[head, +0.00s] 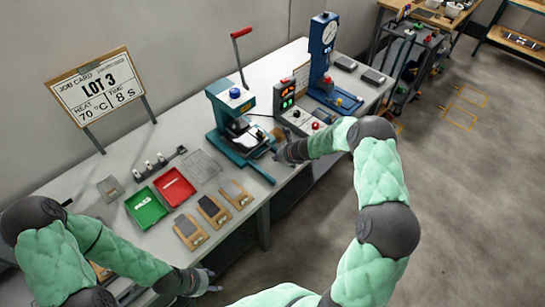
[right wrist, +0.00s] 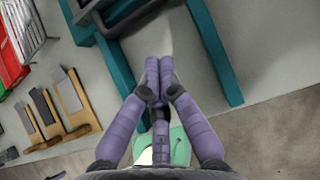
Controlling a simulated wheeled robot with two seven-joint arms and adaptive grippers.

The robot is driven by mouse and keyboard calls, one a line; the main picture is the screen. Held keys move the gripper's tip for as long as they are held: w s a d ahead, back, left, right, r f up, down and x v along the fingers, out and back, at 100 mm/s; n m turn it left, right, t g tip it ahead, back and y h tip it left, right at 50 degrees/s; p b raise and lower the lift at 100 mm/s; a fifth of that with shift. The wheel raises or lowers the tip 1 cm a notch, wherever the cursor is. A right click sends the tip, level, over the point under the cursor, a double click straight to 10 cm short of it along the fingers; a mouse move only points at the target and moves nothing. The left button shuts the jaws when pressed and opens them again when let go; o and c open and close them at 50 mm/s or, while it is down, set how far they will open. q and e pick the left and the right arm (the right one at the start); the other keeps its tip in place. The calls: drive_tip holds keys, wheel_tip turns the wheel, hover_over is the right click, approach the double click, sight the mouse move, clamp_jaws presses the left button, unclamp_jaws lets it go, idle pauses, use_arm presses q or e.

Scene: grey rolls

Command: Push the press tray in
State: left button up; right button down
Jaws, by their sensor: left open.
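The teal press (head: 228,112) stands on the bench with a blue knob on top and a lever with a red grip behind it. Its tray (head: 250,141), dark with a pale piece on it, shows between teal rails that reach toward the bench's front edge. My right gripper (head: 283,153) is at the front right of the press, close to the rails. In the right wrist view its purple fingers (right wrist: 158,68) are together, with nothing seen between them, and lie between two teal bars (right wrist: 214,50). I cannot tell whether they touch the tray. My left gripper (head: 208,282) is open and empty, low at the front edge.
Green (head: 139,215) and red (head: 168,194) trays and several wooden-handled plates (head: 213,210) lie left of the press. A control box (head: 297,118) and a blue gauge stand (head: 318,65) are to its right. A job card (head: 98,88) stands at the back left.

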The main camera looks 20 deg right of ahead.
drive_tip(key=p+v, duration=0.1)
drive_tip(key=v, duration=0.8)
drive_tip(key=shift+w+r, duration=0.15)
drive_tip(key=shift+w, duration=0.1)
drive_tip(key=s+a+f+n+g, duration=0.1)
drive_tip(key=s+a+f+n, duration=0.1)
drive_tip(key=f, duration=0.1)
drive_tip(key=s+a+f+n+g+b, duration=0.1)
drive_tip(key=s+a+f+n, duration=0.1)
drive_tip(key=f, duration=0.1)
drive_tip(key=s+a+f+n, duration=0.2)
drive_tip(key=s+f, duration=0.1)
drive_tip(key=shift+s+f+g+b, duration=0.1)
drive_tip(key=shift+g+b, duration=0.2)
drive_tip(key=shift+g, duration=0.1)
drive_tip(key=s+a+f+n+g+b, duration=0.2)
drive_tip(key=s+a+f+n, duration=0.4)
drive_tip(key=s+n, duration=0.5)
drive_tip(key=s+a+f+n+g+b, duration=0.2)
drive_tip(key=s+a+f+n, duration=0.4)
drive_tip(key=s+a+n, duration=0.3)
drive_tip(key=s+n+b, duration=0.1)
drive_tip(key=s+n, duration=0.1)
drive_tip(key=shift+a+n+y, duration=0.4)
drive_tip(key=shift+s+f, duration=0.1)
